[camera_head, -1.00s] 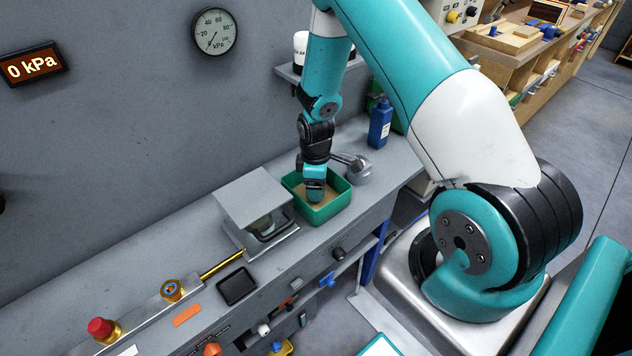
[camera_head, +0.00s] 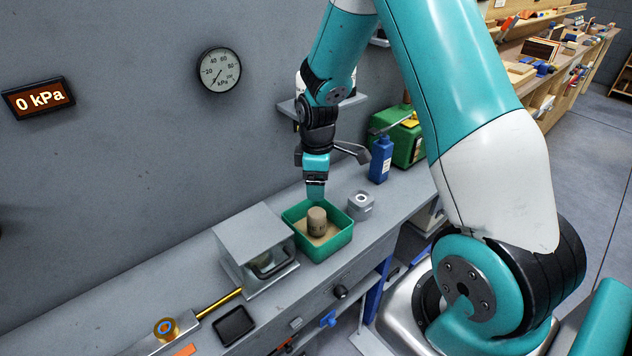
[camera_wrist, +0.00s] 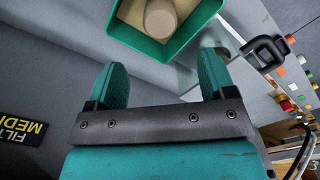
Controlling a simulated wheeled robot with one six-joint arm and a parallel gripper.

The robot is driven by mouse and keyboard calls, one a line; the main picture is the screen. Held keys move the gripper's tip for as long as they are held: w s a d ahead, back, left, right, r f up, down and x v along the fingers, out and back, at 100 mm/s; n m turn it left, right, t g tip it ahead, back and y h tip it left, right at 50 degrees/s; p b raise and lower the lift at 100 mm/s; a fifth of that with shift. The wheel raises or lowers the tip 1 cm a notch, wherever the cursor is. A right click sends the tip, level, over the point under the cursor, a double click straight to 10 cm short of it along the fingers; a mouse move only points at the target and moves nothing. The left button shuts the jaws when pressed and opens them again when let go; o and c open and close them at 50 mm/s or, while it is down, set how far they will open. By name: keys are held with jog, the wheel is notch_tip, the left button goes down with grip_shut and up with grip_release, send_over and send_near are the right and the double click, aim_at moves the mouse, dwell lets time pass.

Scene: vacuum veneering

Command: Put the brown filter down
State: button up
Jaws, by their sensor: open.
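The brown filter (camera_head: 317,221) is a short cylinder. It stands upright in a green open-topped tray (camera_head: 343,241) with a tan floor, on the grey bench. It also shows in the wrist view (camera_wrist: 160,18), cut off by the top edge, inside the green tray (camera_wrist: 150,47). My gripper (camera_head: 315,196) is above the filter and slightly toward the wall, apart from it. In the wrist view my gripper (camera_wrist: 161,82) has its two teal fingers spread, with nothing between them.
A grey box-shaped housing (camera_head: 255,235) stands just left of the tray. A small grey block with a round hole (camera_head: 361,204) is close on its right. A blue bottle (camera_head: 381,160) and a green box (camera_head: 408,140) stand further right. A wall display (camera_head: 38,98) reads 0 kPa.

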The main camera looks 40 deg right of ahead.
jog(key=s+a+r+y, duration=0.1)
jog(key=s+a+r, duration=0.1)
jog(key=a+r, duration=0.6)
jog(key=s+a+r+y, duration=0.1)
jog(key=s+a+r, duration=0.3)
jog(key=s, duration=0.2)
jog(key=s+a+r+m+y, duration=0.1)
jog(key=s+a+r, duration=0.3)
jog(key=s, duration=0.3)
jog(key=s+a+r+m+y, duration=0.1)
jog(key=s+a+r, duration=0.3)
jog(key=s+a, duration=0.2)
jog(key=shift+s+a, duration=0.25)
jog(key=shift+s, duration=0.4)
jog(key=shift+r, duration=0.1)
